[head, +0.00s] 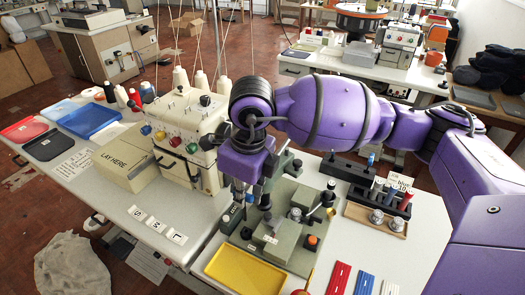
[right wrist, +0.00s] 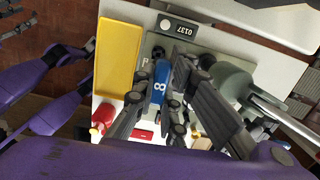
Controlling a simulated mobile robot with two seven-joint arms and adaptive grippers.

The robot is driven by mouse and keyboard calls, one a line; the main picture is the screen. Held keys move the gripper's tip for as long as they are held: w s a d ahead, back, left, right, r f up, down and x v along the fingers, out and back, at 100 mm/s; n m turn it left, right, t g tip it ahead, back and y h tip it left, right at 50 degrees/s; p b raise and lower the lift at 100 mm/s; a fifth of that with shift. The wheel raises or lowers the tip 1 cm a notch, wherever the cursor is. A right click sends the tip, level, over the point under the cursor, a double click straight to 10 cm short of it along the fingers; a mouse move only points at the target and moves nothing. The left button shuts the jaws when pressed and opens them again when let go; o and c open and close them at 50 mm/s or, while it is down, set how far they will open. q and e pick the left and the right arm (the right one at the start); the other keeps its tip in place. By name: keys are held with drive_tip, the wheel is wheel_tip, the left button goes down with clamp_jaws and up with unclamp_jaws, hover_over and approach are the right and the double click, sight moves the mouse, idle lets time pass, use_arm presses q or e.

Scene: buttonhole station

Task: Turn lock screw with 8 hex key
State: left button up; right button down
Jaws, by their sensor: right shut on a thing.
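My right gripper (head: 240,188) points down over the left side of the grey-green fixture (head: 262,236). In the right wrist view my right gripper (right wrist: 172,105) is shut on the blue handle marked 8 of the hex key (right wrist: 159,88). The key's lower end and the lock screw are hidden, so I cannot tell whether they touch. The fixture carries dark knobs, metal posts and an orange knob (head: 312,241).
A yellow tray (head: 245,270) lies in front of the fixture, and a counter (right wrist: 181,27) reading 0137 stands beside it. A sewing machine (head: 185,130) stands at left. A black tool rack (head: 345,170) and a wooden tray (head: 376,221) are at right. Red, blue and white strips lie at front right.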

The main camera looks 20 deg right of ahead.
sight(244, 214)
drive_tip(key=shift+w+m, duration=0.1)
drive_tip(key=shift+m, duration=0.2)
drive_tip(key=shift+f+b, duration=0.85)
drive_tip(key=shift+f, duration=1.15)
use_arm(q)
drive_tip(key=shift+s+f+b, duration=0.25)
drive_tip(key=shift+f, duration=0.55)
drive_tip(key=shift+s+f+b, duration=0.2)
drive_tip(key=shift+f, duration=0.55)
use_arm(e)
drive_tip(key=shift+f, duration=0.5)
use_arm(q)
drive_tip(key=shift+s, duration=0.2)
drive_tip(key=shift+s+f+g+b, duration=0.3)
drive_tip(key=shift+s+f+b, duration=0.1)
drive_tip(key=shift+f, duration=0.15)
use_arm(e)
drive_tip(key=shift+f, duration=0.75)
